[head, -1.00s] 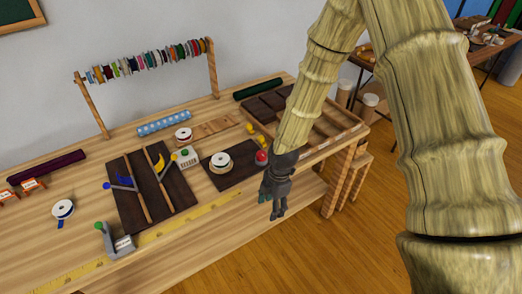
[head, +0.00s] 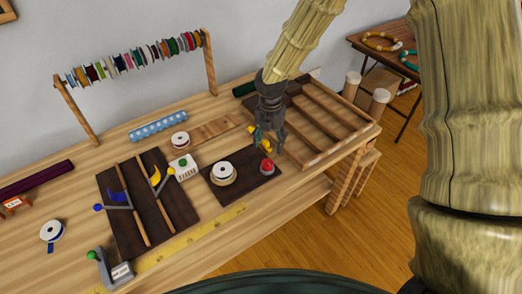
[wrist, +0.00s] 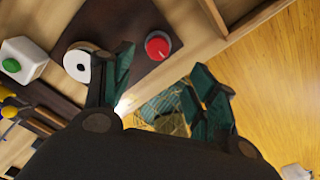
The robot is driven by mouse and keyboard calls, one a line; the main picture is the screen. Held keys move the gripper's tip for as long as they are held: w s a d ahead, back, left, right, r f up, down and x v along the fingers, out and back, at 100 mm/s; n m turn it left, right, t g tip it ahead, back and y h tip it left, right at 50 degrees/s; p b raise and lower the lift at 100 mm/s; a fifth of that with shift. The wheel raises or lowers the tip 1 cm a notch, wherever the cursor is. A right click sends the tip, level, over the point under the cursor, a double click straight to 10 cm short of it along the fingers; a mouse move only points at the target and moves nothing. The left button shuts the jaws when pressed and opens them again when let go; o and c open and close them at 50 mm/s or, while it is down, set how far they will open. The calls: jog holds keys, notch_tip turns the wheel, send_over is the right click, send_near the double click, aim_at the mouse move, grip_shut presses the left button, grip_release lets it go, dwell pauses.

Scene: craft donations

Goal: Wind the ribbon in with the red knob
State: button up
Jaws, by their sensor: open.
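The red knob (head: 267,166) stands at the right end of a dark board (head: 243,188) on the bench. A white-faced reel (head: 222,172) sits on the same board, left of the knob; I cannot make out a ribbon on it. My gripper (head: 268,142) is open and empty, pointing down, and appears just above the knob in the head view. In the wrist view the red knob (wrist: 158,45) lies beyond the open fingers (wrist: 163,62), apart from them, with the white reel (wrist: 77,65) behind the left finger.
A white box with a green button (head: 183,168) stands left of the board. A compartmented wooden tray (head: 345,143) is at the right end of the bench. A spool rack (head: 208,65) stands at the back left. Floor is open to the right.

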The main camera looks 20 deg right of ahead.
aim_at(268, 162)
jog(key=shift+w+a+f+p, duration=0.1)
jog(key=shift+f+p, duration=0.7)
jog(key=shift+f, duration=1.9)
jog(key=shift+w+f+p, duration=0.1)
jog(key=shift+f+p, duration=0.7)
jog(key=shift+f, duration=1.85)
jog(key=c, duration=1)
